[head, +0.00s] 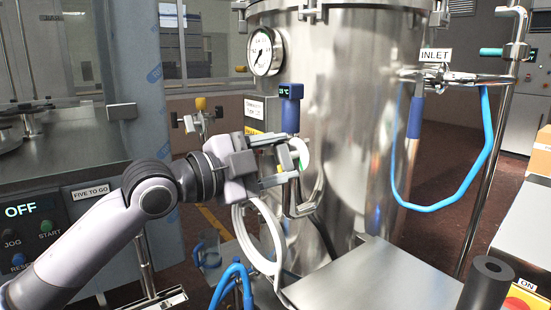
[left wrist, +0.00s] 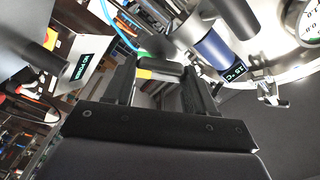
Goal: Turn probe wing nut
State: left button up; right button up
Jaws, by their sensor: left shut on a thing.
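The probe is a blue-bodied unit (head: 290,112) with a small lit temperature display on top, upright at the front of the steel tank. It also shows in the left wrist view (left wrist: 210,49). My left gripper (head: 288,161) is at the fitting just below the probe, its fingers pointing right toward the tank. In the left wrist view, the two dark fingers (left wrist: 160,85) stand a little apart, shut on a small part between them. It appears to be the wing nut, mostly hidden by the fingers. My right gripper is not in view.
The tank (head: 345,120) carries a round gauge (head: 265,51) and a blue inlet hose (head: 455,205). A white hose loop (head: 243,232) hangs below my gripper. A grey panel with lit OFF display (head: 28,210) is at left. A steel surface (head: 370,280) is in front.

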pick_arm(q)
jog(key=o, duration=1)
jog(key=shift+o, duration=0.2)
jog(key=shift+s+a, duration=0.2)
jog(key=shift+a, duration=0.2)
jog(key=b+v, duration=0.1)
jog(key=v, duration=0.5)
jog(key=shift+s, duration=0.1)
